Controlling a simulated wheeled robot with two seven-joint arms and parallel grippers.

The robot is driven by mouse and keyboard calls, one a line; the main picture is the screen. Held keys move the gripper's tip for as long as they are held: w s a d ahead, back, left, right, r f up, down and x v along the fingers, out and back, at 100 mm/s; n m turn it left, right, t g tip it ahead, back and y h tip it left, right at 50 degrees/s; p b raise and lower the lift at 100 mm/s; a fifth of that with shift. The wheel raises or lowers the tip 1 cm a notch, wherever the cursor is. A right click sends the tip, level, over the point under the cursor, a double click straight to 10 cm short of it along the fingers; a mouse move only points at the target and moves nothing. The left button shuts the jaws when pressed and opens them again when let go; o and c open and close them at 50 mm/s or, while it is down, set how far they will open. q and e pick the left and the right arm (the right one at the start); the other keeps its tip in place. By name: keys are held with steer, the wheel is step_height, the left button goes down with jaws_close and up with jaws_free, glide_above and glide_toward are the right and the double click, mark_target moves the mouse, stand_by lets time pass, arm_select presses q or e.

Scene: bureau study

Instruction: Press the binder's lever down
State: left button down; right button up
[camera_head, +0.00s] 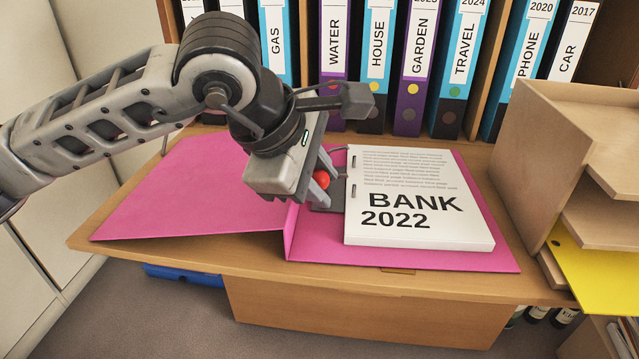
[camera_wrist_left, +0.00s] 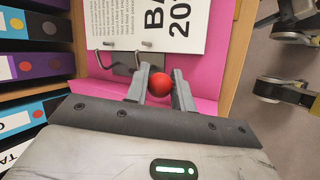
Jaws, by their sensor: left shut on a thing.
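The pink binder (camera_head: 190,190) lies open on the desk, and its cover is spread to the left. A white stack of paper marked BANK 2022 (camera_head: 420,200) lies on its right half. The binder's dark metal mechanism (camera_head: 336,192) is at the paper's left edge, partly hidden by my gripper. My left gripper (camera_head: 324,180) is shut on the lever's red knob (camera_head: 321,181). In the left wrist view the red knob (camera_wrist_left: 159,88) sits between the two fingers (camera_wrist_left: 161,76). The lever's shaft is mostly hidden. My right gripper is not in view.
A row of upright labelled binders (camera_head: 408,70) stands behind the desk (camera_head: 450,284). A wooden letter tray (camera_head: 550,150) with a yellow folder (camera_head: 597,285) is at the right. The desk's front edge lies close in front of the pink binder.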

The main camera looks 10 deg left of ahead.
arm_select(q)
steer(key=c, duration=1.2)
jaws_free()
steer(key=shift+r, duration=0.1)
steer(key=shift+s+a+r, duration=0.1)
steer(key=shift+r, duration=0.15)
steer(key=p+v, duration=0.2)
steer(key=v, duration=1.3)
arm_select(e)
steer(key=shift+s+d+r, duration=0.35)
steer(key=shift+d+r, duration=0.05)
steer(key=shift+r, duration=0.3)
arm_select(q)
steer(key=shift+s+r, duration=0.1)
